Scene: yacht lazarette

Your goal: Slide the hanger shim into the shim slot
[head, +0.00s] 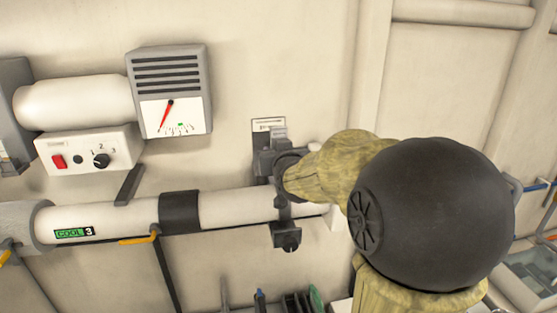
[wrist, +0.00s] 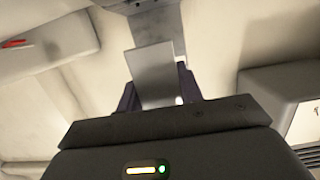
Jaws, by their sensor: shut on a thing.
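The hanger shim (wrist: 153,75) is a flat, light grey plate. In the wrist view it stands between the dark fingers of my gripper (wrist: 158,88), which is shut on it, and its far end points at a grey plate (wrist: 155,28) on the wall. In the head view my gripper (head: 272,160) is at the wall, just above the pale pipe and below a small labelled plate (head: 268,124). A small grey piece at the fingertips, probably the shim, overlaps that plate. I cannot make out the slot opening, or whether the shim touches it.
The pale pipe (head: 105,219) with a dark band (head: 180,211) runs below my gripper. A dark clamp with a knob (head: 286,238) hangs under it. A gauge box (head: 170,92) and switch box (head: 88,150) are on the wall to the left. Bare wall lies above.

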